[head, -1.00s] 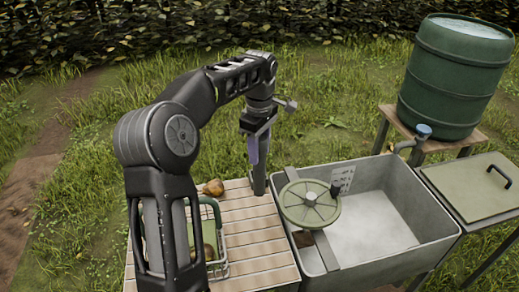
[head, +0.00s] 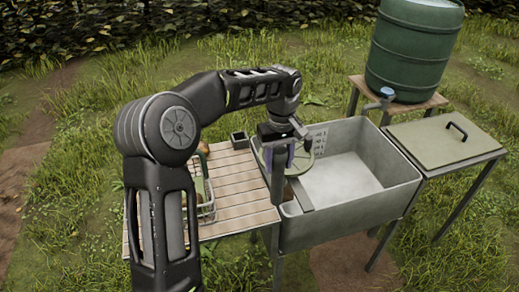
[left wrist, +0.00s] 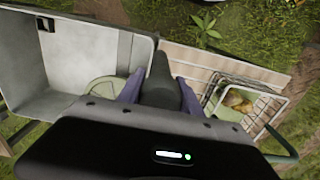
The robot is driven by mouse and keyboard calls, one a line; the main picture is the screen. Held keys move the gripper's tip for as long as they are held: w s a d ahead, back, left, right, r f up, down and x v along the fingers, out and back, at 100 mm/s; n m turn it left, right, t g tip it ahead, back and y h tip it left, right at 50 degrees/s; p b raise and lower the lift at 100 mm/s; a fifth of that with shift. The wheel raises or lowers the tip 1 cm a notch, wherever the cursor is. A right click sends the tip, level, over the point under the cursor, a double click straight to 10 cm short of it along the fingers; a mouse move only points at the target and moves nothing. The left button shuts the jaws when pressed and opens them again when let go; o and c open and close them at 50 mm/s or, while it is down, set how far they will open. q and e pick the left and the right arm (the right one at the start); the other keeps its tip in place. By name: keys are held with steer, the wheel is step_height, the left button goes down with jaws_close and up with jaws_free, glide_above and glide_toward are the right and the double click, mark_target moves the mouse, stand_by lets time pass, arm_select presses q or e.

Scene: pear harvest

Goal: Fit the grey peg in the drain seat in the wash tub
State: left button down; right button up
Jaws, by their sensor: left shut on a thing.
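My left gripper (head: 280,160) is shut on the grey peg (head: 278,187), a dark, roughly upright cylinder, in front of the wash tub's left end in the head view. In the left wrist view the peg (left wrist: 161,80) stands between the purple fingers (left wrist: 160,90). The pale grey wash tub (head: 350,213) stands to the right of the peg. A green spoked disc (head: 302,160) sits at the tub's left end, partly hidden by the gripper. My right gripper is not in view.
A slatted wooden table (head: 238,190) adjoins the tub on the left. It bears a wire basket (left wrist: 212,92) with pears and a small dark box (head: 239,139). A green barrel (head: 412,50) with a tap stands behind the tub. A lidded stand (head: 425,142) is at right.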

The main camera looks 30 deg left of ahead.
arm_select(q)
steer(key=s+d+f+m, duration=0.1)
steer(key=d+f+m, duration=0.4)
steer(key=d+m, duration=0.5)
steer(key=d, duration=0.2)
steer(key=shift+d, duration=0.4)
